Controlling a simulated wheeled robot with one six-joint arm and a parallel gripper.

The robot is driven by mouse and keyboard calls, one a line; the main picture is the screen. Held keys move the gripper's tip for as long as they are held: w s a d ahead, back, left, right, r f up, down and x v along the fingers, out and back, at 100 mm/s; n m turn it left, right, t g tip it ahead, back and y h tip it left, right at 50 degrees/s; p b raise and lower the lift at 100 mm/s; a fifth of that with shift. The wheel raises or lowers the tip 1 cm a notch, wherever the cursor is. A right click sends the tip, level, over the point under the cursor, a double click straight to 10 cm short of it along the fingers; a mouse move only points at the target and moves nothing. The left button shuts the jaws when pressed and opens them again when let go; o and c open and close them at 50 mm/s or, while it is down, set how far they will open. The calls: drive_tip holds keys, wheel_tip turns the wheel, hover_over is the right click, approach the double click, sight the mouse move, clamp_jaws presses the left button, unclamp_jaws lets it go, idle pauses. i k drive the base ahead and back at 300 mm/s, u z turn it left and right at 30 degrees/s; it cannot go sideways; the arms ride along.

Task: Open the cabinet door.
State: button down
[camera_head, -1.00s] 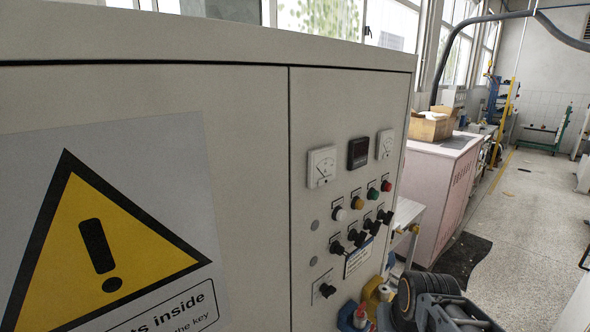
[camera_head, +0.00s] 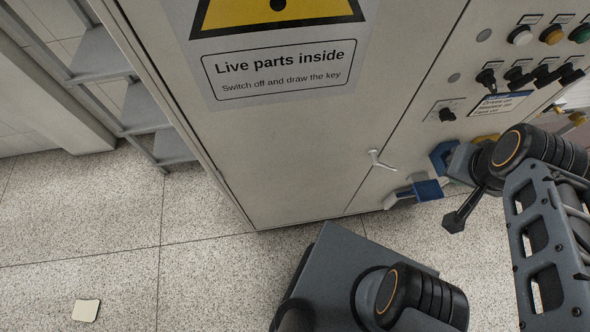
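The cabinet door (camera_head: 290,160) is a large pale grey panel with a yellow warning sign and a "Live parts inside" label. It looks shut, with its right edge flush against the control panel section. A small white T-shaped handle (camera_head: 378,160) sits low on the door near that right edge. My gripper (camera_head: 394,199), with blue and whitish parts, is just below and to the right of the handle, and appears apart from it. The gap between its fingers is not clear, and part of the wrist is hidden by my arm.
Knobs and coloured buttons sit on the control panel (camera_head: 470,107) at the upper right. A grey metal shelf (camera_head: 150,110) stands left of the cabinet. The speckled floor (camera_head: 110,230) is open at the lower left, with a small pale square (camera_head: 86,310) lying on it.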

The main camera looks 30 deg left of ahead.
sight(294, 102)
drive_tip(key=u, duration=1.8)
drive_tip(key=k, duration=0.4)
drive_tip(key=z, duration=0.7)
drive_tip(key=i, duration=0.25)
drive_tip(key=u, duration=0.35)
